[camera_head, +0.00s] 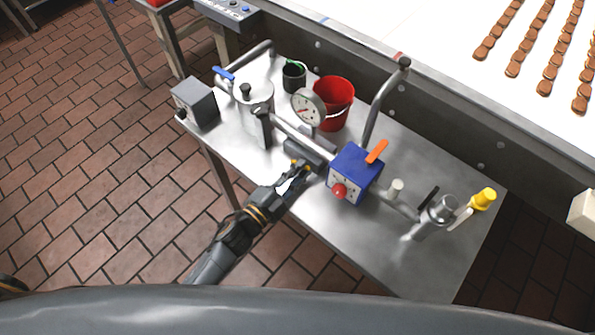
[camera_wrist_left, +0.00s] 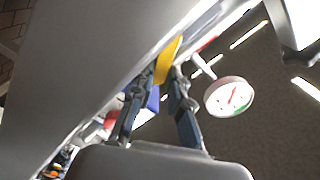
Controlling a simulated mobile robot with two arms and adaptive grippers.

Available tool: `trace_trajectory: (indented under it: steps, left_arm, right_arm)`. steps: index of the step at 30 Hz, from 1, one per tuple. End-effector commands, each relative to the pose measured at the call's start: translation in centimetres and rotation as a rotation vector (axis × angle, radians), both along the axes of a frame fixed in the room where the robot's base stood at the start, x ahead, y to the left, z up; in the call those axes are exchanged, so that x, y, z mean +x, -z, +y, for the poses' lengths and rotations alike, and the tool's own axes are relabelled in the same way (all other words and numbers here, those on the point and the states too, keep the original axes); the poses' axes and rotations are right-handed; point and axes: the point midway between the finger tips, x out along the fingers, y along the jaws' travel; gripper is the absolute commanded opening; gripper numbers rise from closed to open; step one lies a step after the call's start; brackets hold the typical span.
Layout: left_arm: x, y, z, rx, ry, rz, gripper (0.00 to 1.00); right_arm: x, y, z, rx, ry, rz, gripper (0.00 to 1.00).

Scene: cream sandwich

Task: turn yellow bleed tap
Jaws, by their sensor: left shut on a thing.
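My left gripper (camera_head: 299,174) reaches over the front edge of the metal table (camera_head: 425,275) to the pipework below the round gauge (camera_head: 308,107). In the left wrist view the fingers of this gripper (camera_wrist_left: 161,82) are closed around a flat yellow lever (camera_wrist_left: 169,58), which I take to be the bleed tap. The gauge (camera_wrist_left: 230,96) shows to the right of the fingers there. In the head view the gripper mostly hides the lever. My right gripper is not in view.
A blue box (camera_head: 355,172) with an orange lever (camera_head: 377,152) and red button stands close right of the gripper. A steel pot (camera_head: 253,105) and red bucket (camera_head: 334,103) stand behind. A yellow-capped fitting (camera_head: 484,198) is at the right end. The front right tabletop is clear.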

Motion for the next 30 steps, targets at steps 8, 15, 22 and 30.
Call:
trace_trajectory:
  steps: [8,15,22,30]
  left_arm:
    - [-0.16,0.62,-0.12,0.095,-0.001,-0.066,0.00]
    - [-0.19,0.67,-0.14,0.121,-0.001,-0.083,0.00]
    - [-0.20,0.67,-0.14,0.121,-0.001,-0.083,0.00]
    - [-0.18,0.63,-0.14,0.120,-0.001,-0.084,0.40]
  right_arm:
    - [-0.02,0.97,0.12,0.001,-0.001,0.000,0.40]
    - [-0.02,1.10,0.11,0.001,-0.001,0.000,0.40]
    - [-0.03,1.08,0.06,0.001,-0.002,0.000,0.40]
    - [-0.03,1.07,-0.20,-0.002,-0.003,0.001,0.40]
